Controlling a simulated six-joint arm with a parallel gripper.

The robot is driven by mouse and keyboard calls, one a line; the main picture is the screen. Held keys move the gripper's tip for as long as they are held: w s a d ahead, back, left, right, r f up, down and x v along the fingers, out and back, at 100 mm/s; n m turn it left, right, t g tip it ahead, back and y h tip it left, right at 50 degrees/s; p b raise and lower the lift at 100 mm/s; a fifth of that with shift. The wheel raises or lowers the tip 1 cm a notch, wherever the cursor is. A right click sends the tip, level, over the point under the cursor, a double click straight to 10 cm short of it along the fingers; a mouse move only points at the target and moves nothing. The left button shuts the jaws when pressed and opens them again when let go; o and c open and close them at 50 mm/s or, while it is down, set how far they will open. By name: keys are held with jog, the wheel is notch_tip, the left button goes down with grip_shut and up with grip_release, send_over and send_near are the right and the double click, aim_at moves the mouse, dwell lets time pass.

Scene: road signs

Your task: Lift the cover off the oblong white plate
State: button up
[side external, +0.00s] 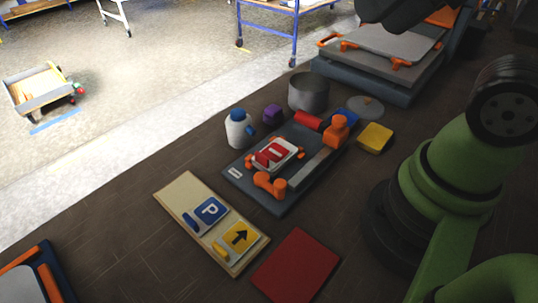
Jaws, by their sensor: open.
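A small white plate (291,145) with rounded corners lies on a dark blue-grey fixture (238,172) in the middle of the bench. A red piece (272,155) with a pale stripe lies on top of the plate and hides much of it. I cannot tell whether this red piece is a loose cover. Orange clamps (270,184) stand around the plate. My gripper's fingers do not show; only parts of my arm are seen, at the right.
A board with blue and yellow signs (181,190) and a red square (296,265) lie in front. A white bottle (237,131), grey pot (308,92) and yellow block (375,138) stand around the fixture. A larger framed grey plate (390,42) is behind.

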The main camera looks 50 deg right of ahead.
jog(key=shift+c, duration=0.7)
jog(key=n+g+h, duration=0.2)
jog(key=n+g, duration=0.2)
jog(key=g, duration=0.3)
send_over(260, 153)
notch_tip(260, 153, down, 22)
notch_tip(260, 153, down, 5)
jog(key=shift+f, duration=0.2)
